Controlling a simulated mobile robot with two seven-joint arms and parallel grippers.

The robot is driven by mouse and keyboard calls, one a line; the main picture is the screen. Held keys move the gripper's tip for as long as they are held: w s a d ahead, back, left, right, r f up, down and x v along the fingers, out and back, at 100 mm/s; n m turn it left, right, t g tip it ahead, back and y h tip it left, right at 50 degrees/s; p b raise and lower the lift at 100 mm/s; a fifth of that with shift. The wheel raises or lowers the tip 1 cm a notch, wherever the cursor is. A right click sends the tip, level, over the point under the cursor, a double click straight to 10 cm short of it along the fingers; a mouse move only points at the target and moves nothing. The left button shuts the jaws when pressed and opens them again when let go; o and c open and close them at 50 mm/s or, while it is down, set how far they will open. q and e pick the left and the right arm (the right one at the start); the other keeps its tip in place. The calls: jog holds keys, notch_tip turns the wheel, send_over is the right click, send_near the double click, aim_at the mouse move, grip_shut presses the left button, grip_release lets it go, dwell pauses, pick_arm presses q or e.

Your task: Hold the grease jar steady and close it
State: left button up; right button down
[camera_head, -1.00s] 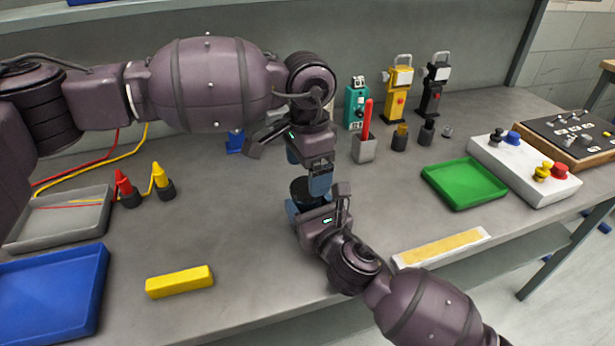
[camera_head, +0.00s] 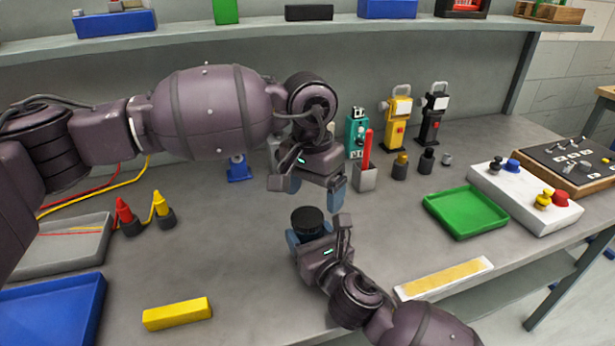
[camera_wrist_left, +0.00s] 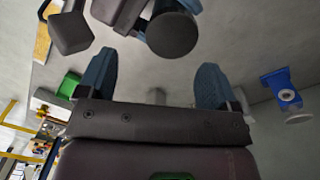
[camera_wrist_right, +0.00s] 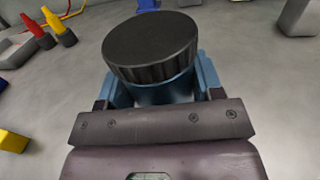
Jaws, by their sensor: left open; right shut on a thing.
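The grease jar (camera_wrist_right: 165,92) stands upright on the bench with its black ribbed lid (camera_wrist_right: 150,45) on top. In the right wrist view the lid seems to sit slightly tilted on the jar; I cannot tell how tight it is. The lid also shows in the head view (camera_head: 307,222) and in the left wrist view (camera_wrist_left: 172,34). My right gripper (camera_head: 318,240) is shut on the jar's body, low at the bench. My left gripper (camera_head: 312,190) is open and empty, above and behind the lid, apart from it. Its blue fingers are spread in the left wrist view (camera_wrist_left: 155,85).
A grey holder (camera_head: 365,178) with a red stick, a green tray (camera_head: 466,212) and a white control box (camera_head: 525,195) stand to the right. A blue fixture (camera_head: 238,170) is behind left. A yellow block (camera_head: 177,313) and a blue tray (camera_head: 50,310) lie front left.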

pick_arm(q)
jog(key=n, duration=0.7)
jog(key=shift+r, duration=0.3)
jog(key=n, duration=0.5)
jog(key=shift+r, duration=0.2)
jog(key=n, duration=0.7)
jog(key=shift+r, duration=0.25)
jog(key=n, duration=0.7)
jog(key=shift+a+r, duration=0.1)
jog(key=shift+r, duration=0.15)
jog(key=n, duration=0.6)
jog(key=shift+w+r+n, duration=0.1)
jog(key=shift+r+n, duration=0.1)
jog(key=shift+n, duration=0.2)
jog(key=n, duration=0.5)
jog(key=shift+a+r, duration=0.1)
jog(key=shift+a, duration=0.05)
jog(key=n, duration=0.7)
jog(key=shift+a, duration=0.15)
jog(key=n, duration=0.6)
jog(key=shift+a+n+y, duration=0.1)
jog(key=shift+n+y, duration=0.2)
jog(key=shift+n, duration=0.1)
